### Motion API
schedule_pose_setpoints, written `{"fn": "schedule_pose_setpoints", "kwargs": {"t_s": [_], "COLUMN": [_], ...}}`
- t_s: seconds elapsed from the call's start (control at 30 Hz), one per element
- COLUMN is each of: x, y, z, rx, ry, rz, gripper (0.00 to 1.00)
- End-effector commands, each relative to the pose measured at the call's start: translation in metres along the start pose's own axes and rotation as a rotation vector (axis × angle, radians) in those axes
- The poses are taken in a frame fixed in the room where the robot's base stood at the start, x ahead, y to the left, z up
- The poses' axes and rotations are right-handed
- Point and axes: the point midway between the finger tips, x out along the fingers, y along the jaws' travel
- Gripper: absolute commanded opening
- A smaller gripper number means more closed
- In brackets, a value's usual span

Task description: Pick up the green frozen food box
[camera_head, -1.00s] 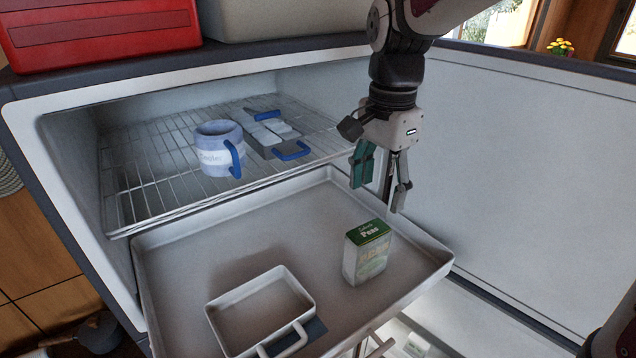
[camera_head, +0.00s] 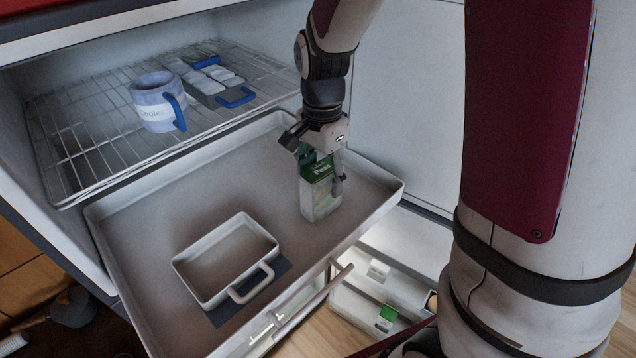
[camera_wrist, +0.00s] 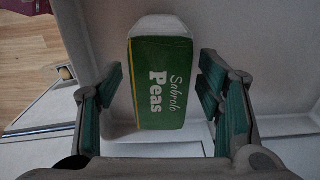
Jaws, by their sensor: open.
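The green frozen food box (camera_head: 320,191) is a green and white carton of peas. It stands upright in the right part of the pulled-out drawer tray (camera_head: 228,160). My gripper (camera_head: 322,170) is at the top of the box, pointing down, with its fingers around the upper part. In the wrist view, the green top of the box (camera_wrist: 162,84) reads "Sabrolo Peas" and lies between the two open teal-padded fingers of my gripper (camera_wrist: 160,100). A gap shows on both sides, so the fingers appear apart from the box. The lower part of the box is hidden in the wrist view.
A white handled dish (camera_head: 192,284) sits at the tray's front left. A blue mug (camera_head: 152,101) and a grey ice tray with blue handles (camera_head: 204,86) stand on the wire shelf (camera_head: 95,157) behind. A lower drawer (camera_head: 398,262) is partly visible beneath. The tray's raised rim surrounds the box.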

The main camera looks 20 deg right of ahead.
Motion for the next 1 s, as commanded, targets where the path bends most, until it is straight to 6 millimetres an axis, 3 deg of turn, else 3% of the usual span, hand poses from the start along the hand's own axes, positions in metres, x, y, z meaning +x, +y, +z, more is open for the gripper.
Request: {"fn": "schedule_pose_setpoints", "kwargs": {"t_s": [0.13, 0.37, 0.4, 0.67, 1.0], "x": [0.0136, 0.0154, 0.0153, 0.0152, 0.0085], "y": [0.001, 0.0002, 0.0002, 0.0002, -0.0008], "z": [0.0001, 0.0, 0.0, 0.0, -0.0001], "rx": [0.002, 0.001, 0.001, 0.0, 0.0], "ry": [-0.001, 0.0, 0.0, 0.0, 0.0], "rz": [0.002, -0.001, -0.001, 0.0, -0.003], "gripper": [0.61, 0.61, 0.59, 0.0, 0.0]}}
